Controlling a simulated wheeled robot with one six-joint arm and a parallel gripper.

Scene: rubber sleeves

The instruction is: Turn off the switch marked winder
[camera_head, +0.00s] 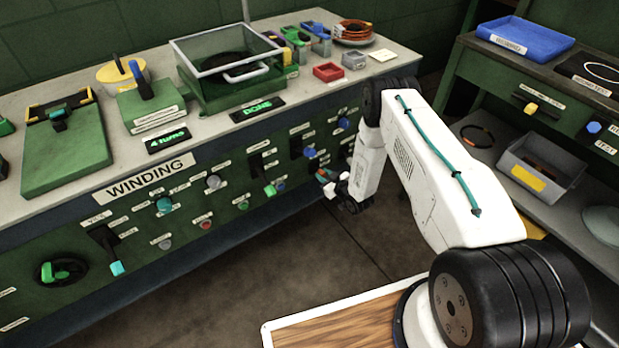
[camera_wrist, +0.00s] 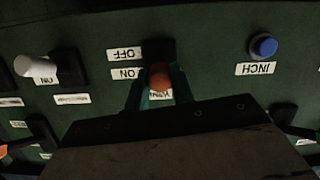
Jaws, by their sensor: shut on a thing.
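An orange-red switch knob (camera_wrist: 160,77) stands on the dark green panel in the wrist view, where the labels appear upside down. The knob sits at the ON label (camera_wrist: 125,74) end of its black slot (camera_wrist: 160,48); the OFF label (camera_wrist: 124,54) is beside the other end. A small label below the knob is mostly hidden, so its full word cannot be read. My gripper (camera_wrist: 160,88) has its teal fingers shut on the knob, one on each side. In the head view my gripper (camera_head: 328,178) is at the right part of the bench front.
In the wrist view a blue INCH button (camera_wrist: 263,45) is to the right and a white lever (camera_wrist: 36,66) to the left. In the head view the WINDING panel sign (camera_head: 150,176) is further left. A shelf with a grey bin (camera_head: 540,168) stands at the right.

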